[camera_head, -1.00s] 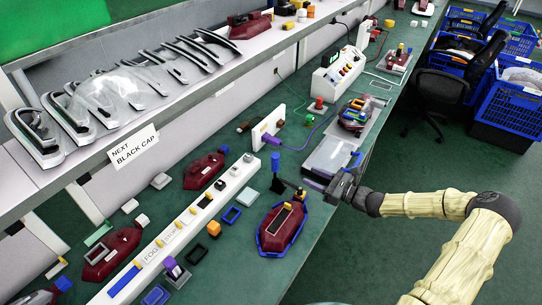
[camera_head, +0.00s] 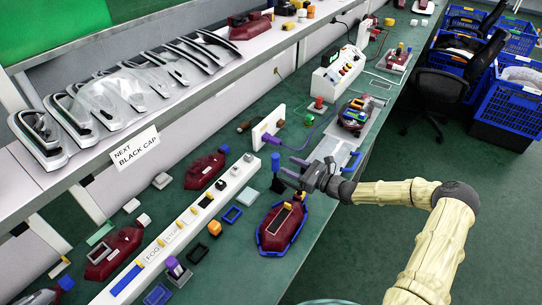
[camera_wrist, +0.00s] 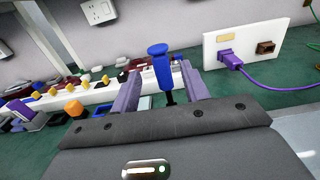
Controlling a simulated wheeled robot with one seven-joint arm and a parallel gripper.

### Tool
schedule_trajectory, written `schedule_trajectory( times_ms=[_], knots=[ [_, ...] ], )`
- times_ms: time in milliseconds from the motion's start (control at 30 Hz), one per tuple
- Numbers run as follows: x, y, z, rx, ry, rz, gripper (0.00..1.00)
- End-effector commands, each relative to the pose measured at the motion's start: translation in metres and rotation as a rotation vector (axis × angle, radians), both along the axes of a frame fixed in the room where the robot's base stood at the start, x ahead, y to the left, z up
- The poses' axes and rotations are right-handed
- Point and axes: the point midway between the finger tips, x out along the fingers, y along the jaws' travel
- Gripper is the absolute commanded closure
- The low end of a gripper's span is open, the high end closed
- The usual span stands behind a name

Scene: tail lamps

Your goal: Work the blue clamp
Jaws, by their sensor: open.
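The blue clamp has an upright blue handle (camera_head: 276,161) on a dark stem, and stands on the bench near the red lamp in a blue frame (camera_head: 282,224). In the wrist view the blue handle (camera_wrist: 160,66) shows upright in the gap between my two fingers, with its dark lower part partly hidden by the gripper body. My gripper (camera_head: 289,169) is open, coming from the right with its fingertips close to the handle. I cannot tell whether either finger touches it.
A white panel with a purple plug (camera_head: 270,138) stands just behind the clamp. A long white rail (camera_head: 205,214) with several yellow pieces runs to the left. A clear tray (camera_head: 330,154) lies right of the clamp, beyond my gripper.

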Motion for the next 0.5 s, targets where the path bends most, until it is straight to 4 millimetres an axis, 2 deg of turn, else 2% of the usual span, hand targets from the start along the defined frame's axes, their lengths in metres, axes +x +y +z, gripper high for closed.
schedule_trajectory(
  times_ms=[300, 500],
  knots=[
    [0.031, 0.049, 0.001, 0.001, 0.001, 0.002, 0.55],
    [0.045, 0.069, 0.000, -0.002, 0.001, 0.001, 0.55]
  ],
)
